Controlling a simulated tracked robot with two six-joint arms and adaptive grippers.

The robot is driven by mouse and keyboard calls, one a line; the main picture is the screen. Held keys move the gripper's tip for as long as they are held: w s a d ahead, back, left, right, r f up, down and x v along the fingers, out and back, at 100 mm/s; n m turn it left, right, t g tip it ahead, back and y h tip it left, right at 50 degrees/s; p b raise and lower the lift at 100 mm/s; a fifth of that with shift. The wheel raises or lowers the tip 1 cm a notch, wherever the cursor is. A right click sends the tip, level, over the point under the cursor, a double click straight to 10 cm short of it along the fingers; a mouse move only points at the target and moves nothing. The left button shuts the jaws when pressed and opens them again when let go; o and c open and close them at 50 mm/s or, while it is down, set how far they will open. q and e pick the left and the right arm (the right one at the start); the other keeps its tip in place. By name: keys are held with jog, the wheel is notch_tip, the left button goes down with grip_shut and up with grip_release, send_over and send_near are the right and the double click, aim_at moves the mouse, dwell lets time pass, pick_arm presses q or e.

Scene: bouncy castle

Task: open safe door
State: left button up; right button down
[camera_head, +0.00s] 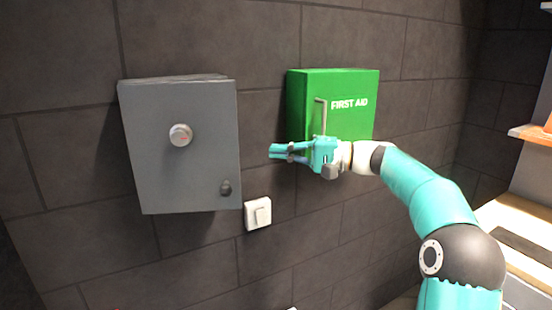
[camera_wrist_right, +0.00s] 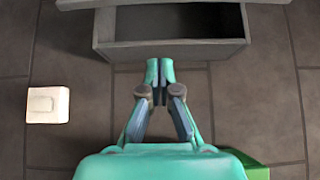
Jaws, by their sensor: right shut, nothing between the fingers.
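The grey safe door (camera_head: 195,165) faces me on the left of the head view. It carries a round light knob (camera_head: 181,135) with a red mark and a small dark knob (camera_head: 226,188) at its lower right. In the right wrist view the safe body (camera_wrist_right: 170,50) shows a dark opening, with a strip of the grey door (camera_wrist_right: 170,2) at the top edge, so the door appears ajar. My right gripper (camera_head: 272,151) is shut and empty, just right of the safe and apart from it. Its closed fingertips (camera_wrist_right: 160,70) point toward the opening. My left gripper is not in view.
A green first aid box (camera_head: 350,90) with a handle (camera_head: 319,115) hangs on the wall behind my right gripper. A white switch (camera_head: 258,214) is below, also in the wrist view (camera_wrist_right: 47,104). A shelf (camera_head: 535,134) is at the far right.

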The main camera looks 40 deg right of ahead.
jog(key=w+a+p, duration=0.1)
jog(key=w+a, duration=0.2)
jog(key=a, duration=0.4)
jog(key=shift+w+p, duration=0.15)
jog(key=shift+p, duration=0.2)
